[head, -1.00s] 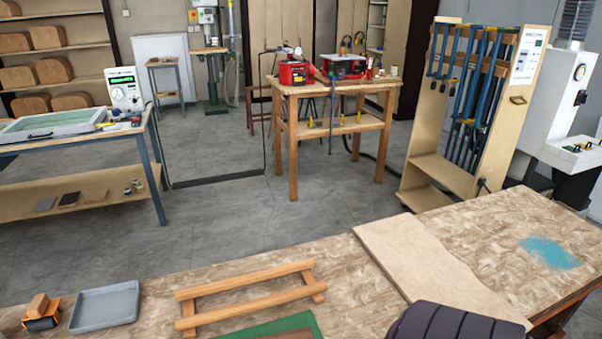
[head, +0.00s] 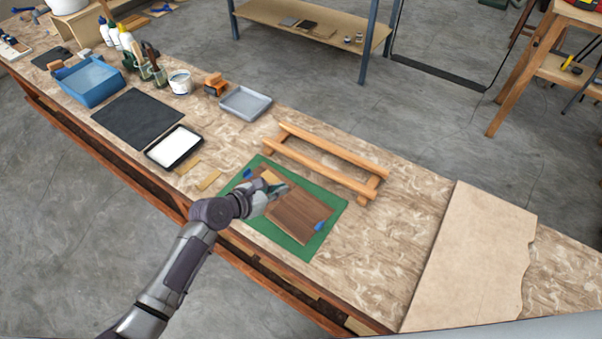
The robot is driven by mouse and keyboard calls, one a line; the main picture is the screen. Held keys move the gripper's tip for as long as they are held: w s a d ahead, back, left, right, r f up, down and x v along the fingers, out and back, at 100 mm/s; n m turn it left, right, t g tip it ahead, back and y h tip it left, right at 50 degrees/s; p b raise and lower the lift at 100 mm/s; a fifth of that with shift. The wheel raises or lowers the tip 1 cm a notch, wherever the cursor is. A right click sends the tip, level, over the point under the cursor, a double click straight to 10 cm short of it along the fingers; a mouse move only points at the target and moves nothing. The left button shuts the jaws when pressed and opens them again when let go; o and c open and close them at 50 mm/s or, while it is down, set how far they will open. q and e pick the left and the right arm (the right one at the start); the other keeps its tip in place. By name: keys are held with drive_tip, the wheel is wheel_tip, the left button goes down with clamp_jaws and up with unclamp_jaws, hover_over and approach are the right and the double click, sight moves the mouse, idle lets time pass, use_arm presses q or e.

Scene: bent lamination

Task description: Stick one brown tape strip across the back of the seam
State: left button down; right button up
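In the head view a brown wood veneer panel (head: 302,214) lies flat on a green mat (head: 296,249). Blue tape pieces sit at its upper left (head: 247,173) and right (head: 320,226). My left gripper (head: 277,190) is over the left part of the panel, and its fingers are too small to read as open or shut. A tan strip (head: 268,176) shows just beyond the fingers; I cannot tell whether it is held or lies on the panel. Two loose tan strips (head: 208,180) (head: 187,166) lie left of the mat. The seam is not clear. My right gripper is out of view.
A wooden rack (head: 330,167) stands behind the mat. A black tray with a white sheet (head: 174,147), dark mat (head: 137,118), grey tray (head: 245,103), orange-brown roller (head: 215,84), white tub (head: 180,82) and blue bin (head: 92,81) are left. A pale sheet (head: 470,260) lies right.

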sight(296, 203)
use_arm(q)
drive_tip(key=d, duration=0.1)
drive_tip(key=w+d, duration=0.1)
drive_tip(key=d, duration=0.1)
drive_tip(key=w+d, duration=0.1)
drive_tip(key=shift+d+f+p, duration=0.1)
drive_tip(key=shift+d+p, duration=0.15)
drive_tip(key=shift+p, duration=0.05)
drive_tip(key=shift+d+f+b, duration=0.1)
drive_tip(key=shift+f+b, duration=0.75)
drive_tip(key=shift+b, duration=0.15)
wheel_tip(296, 203, down, 2)
drive_tip(key=shift+f+b, duration=0.15)
drive_tip(key=shift+b, duration=1.1)
drive_tip(key=shift+f+b, duration=0.7)
drive_tip(key=shift+b, duration=0.15)
drive_tip(key=shift+f, duration=0.6)
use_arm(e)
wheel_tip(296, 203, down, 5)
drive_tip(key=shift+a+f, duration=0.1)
use_arm(q)
drive_tip(key=shift+s+f, duration=0.1)
drive_tip(key=shift+f, duration=0.05)
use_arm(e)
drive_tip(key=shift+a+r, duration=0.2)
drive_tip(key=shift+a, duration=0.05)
